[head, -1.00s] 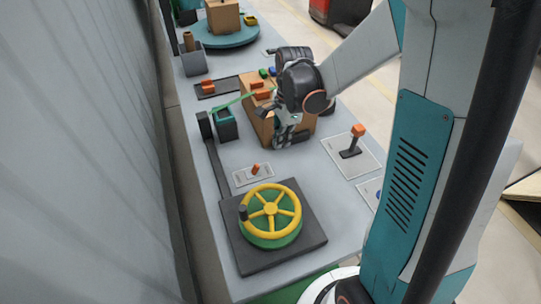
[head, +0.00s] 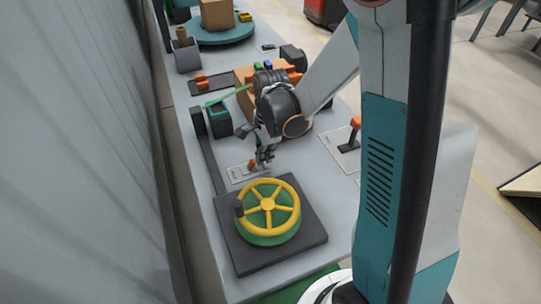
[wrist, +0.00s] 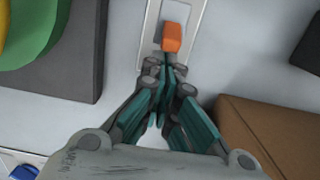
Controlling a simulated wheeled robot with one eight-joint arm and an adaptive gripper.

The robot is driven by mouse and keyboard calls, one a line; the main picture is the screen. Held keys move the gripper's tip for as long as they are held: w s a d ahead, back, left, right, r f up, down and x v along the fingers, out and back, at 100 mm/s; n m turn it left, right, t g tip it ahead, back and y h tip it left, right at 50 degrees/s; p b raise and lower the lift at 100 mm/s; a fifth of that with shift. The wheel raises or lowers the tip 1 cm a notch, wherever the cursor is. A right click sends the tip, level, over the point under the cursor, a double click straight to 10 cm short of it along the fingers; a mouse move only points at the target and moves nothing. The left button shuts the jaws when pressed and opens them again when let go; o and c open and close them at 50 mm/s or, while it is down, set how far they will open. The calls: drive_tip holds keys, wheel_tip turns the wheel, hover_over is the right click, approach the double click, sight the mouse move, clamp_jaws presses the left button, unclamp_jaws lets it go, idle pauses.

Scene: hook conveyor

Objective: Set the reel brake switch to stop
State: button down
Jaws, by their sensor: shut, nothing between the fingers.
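The reel brake switch is most likely the small orange toggle (head: 252,165) on a pale plate (head: 236,174), just behind the yellow-spoked wheel. In the wrist view the orange toggle (wrist: 172,37) stands on its plate (wrist: 151,45) at the top centre. My gripper (head: 264,160) is at the toggle's right side in the head view. In the wrist view my gripper (wrist: 164,72) is shut and empty, its fingertips right at the near end of the toggle. I cannot tell whether they touch it. The plate's markings are too small to read.
The yellow wheel (head: 268,207) on a green hub stands on a dark base close in front of the toggle. A cardboard box (wrist: 270,130) is close to the right of my gripper. An orange-topped lever (head: 354,124) stands further right on the table.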

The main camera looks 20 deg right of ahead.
drive_tip(key=shift+a+r+h, duration=0.4)
drive_tip(key=shift+a+h, duration=0.05)
drive_tip(key=shift+h, duration=0.35)
idle(0.4)
drive_tip(key=shift+a, duration=0.1)
drive_tip(key=h, duration=0.1)
drive_tip(key=a+h, duration=0.1)
drive_tip(key=h, duration=0.1)
drive_tip(key=shift+a+r, duration=0.25)
drive_tip(key=shift+r, duration=0.15)
drive_tip(key=shift+a+r, duration=0.15)
drive_tip(key=shift+a, duration=0.05)
drive_tip(key=shift+r, duration=0.2)
drive_tip(key=shift+r+p, duration=0.45)
drive_tip(key=shift+r, duration=0.2)
